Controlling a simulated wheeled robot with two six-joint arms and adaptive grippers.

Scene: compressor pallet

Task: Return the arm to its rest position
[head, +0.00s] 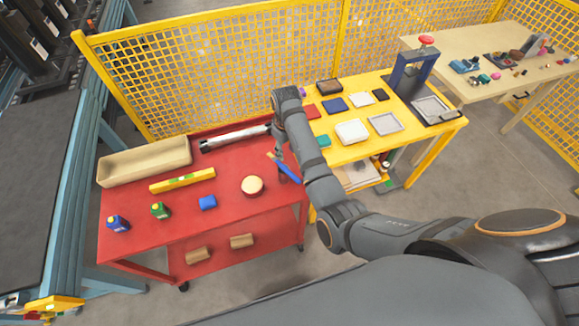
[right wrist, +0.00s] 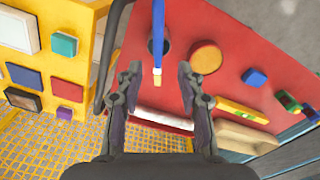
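My right arm reaches over the red cart (head: 225,225) from the right. My right gripper (head: 279,152) hangs above the cart's right end. In the right wrist view, its two fingers (right wrist: 160,75) are spread apart with nothing held between them. A blue-handled brush (head: 287,170) with a pale tip stands tilted in a dark round holder below the gripper. The brush also shows in the right wrist view (right wrist: 158,35), beyond the fingers and apart from them. My left gripper is not in view.
The cart also holds a beige tray (head: 145,163), a yellow level (head: 182,181), a round tan-topped tin (head: 252,185), a blue block (head: 208,202) and small bottles. A yellow table (head: 350,95) with flat parts stands right of it. A yellow mesh fence (head: 220,75) runs behind.

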